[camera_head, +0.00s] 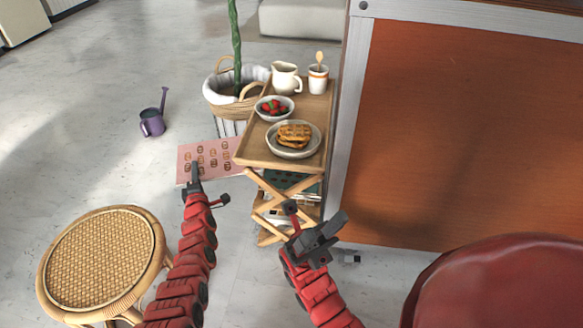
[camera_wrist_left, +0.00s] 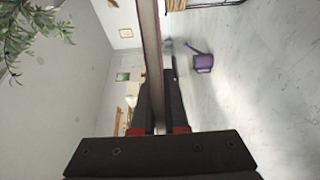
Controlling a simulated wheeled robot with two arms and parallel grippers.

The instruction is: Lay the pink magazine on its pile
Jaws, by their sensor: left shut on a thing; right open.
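The pink magazine (camera_head: 222,153), with rows of small brown pictures on its cover, is held out left of the wooden cart. My left gripper (camera_head: 195,183) is shut on its near edge. In the left wrist view the magazine (camera_wrist_left: 152,45) shows edge-on as a thin strip between the fingers (camera_wrist_left: 158,108). Dark green printed matter (camera_head: 292,182), perhaps the pile, shows under the cart's top, partly hidden by the crossed legs. I cannot tell how many magazines lie there. My right gripper (camera_head: 315,237) is open and empty in front of the cart.
The cart top (camera_head: 262,155) carries a waffle plate (camera_head: 299,150), a strawberry bowl (camera_head: 274,108), a pitcher (camera_head: 286,78) and a cup (camera_head: 318,80). A woven stool (camera_head: 100,258) stands at left, a basket planter (camera_head: 232,108) behind, a purple watering can (camera_head: 152,123) on clear floor.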

